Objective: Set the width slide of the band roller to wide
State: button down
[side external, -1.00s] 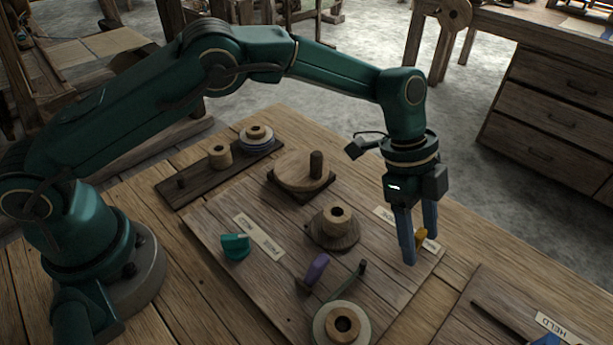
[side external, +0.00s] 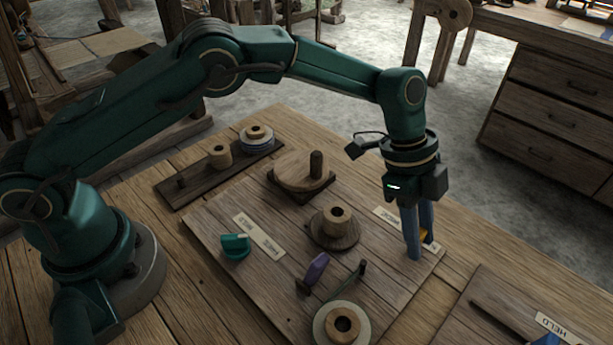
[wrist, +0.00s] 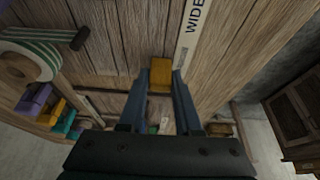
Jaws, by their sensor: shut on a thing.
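The yellow width slide knob (side external: 424,235) is near the right edge of the wooden board, beside a pale label strip (side external: 388,216). In the wrist view the yellow knob (wrist: 160,75) sits between my fingertips, next to the lower end of the strip, which reads WIDE (wrist: 194,18). My gripper (side external: 420,246) points down and is shut on the knob; it also shows in the wrist view (wrist: 160,82). My fingers hide part of the knob and of the strip in the side view. The slot under the knob cannot be made out.
On the same board (side external: 290,290) are a teal knob (side external: 235,246), a purple tab (side external: 317,269), a wooden spool (side external: 337,222) and a disc with an upright handle (side external: 303,171). Another board (side external: 500,305) lies right.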

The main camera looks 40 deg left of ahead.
aim_at(387, 232)
jog(key=shift+a, duration=0.1)
dwell(0.8)
jog(key=shift+a, duration=3.15)
jog(key=c, duration=0.6)
grip_release()
jog(key=shift+v, duration=2.6)
jog(key=shift+a, duration=0.1)
